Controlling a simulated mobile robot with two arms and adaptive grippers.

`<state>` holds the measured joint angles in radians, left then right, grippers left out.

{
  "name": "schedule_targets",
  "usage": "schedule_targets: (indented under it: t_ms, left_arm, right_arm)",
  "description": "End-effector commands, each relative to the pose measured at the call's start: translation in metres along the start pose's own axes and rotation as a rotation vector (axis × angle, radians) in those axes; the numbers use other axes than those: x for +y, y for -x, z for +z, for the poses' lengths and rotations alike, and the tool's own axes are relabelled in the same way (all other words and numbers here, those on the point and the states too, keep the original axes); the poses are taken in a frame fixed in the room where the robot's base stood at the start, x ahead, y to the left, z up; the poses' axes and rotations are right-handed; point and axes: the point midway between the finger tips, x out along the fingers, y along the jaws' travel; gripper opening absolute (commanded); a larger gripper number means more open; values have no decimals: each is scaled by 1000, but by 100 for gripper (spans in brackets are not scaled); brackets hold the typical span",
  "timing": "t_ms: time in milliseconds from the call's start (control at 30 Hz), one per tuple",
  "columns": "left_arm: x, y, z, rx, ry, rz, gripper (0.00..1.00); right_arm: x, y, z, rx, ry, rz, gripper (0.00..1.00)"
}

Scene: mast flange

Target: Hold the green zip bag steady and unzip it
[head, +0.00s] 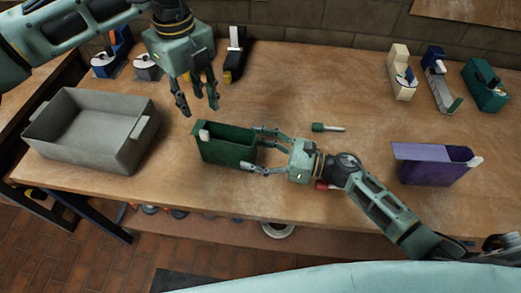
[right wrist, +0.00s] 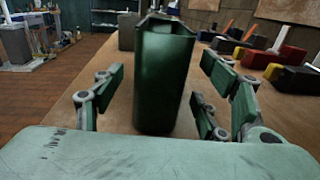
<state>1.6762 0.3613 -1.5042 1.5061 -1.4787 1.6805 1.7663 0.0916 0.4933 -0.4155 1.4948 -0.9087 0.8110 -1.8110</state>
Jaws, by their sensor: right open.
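The green zip bag (head: 224,153) stands upright on the wooden table, left of the middle in the head view. A white pull tab (head: 204,134) shows at its left end. My right gripper (head: 256,150) is open at the bag's right end, its fingers reaching to either side. In the right wrist view the bag (right wrist: 165,80) stands between the spread fingers, with gaps visible on both sides. My left gripper (head: 199,108) hangs open and empty with fingers pointing down, above and behind the bag's left end.
A grey open bin (head: 92,140) stands on the left. A purple bag (head: 430,167) with a white tab stands on the right. A green-handled screwdriver (head: 326,127) lies behind my right gripper. Tape dispensers (head: 438,72) line the back. A red item (head: 322,185) lies partly hidden by my right arm.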

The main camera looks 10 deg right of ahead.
Motion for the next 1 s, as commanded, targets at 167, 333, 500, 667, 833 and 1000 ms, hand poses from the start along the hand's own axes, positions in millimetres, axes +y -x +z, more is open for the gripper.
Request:
schedule_targets:
  t_ms: [167,333,500,667,833,1000]
  left_arm:
    - [0,0,0,0,0,0,31]
    - [0,0,0,0,0,0,31]
    - [0,0,0,0,0,0,31]
    - [0,0,0,0,0,0,31]
    - [0,0,0,0,0,0,31]
    - [0,0,0,0,0,0,31]
  right_arm:
    - [0,-30,2,-4,1,2,67]
    - [0,-51,1,-2,-1,2,67]
    - [0,-61,1,-1,0,3,67]
    - [0,-62,0,0,0,3,67]
    - [0,-62,0,0,0,3,62]
    - [0,-62,0,0,0,3,47]
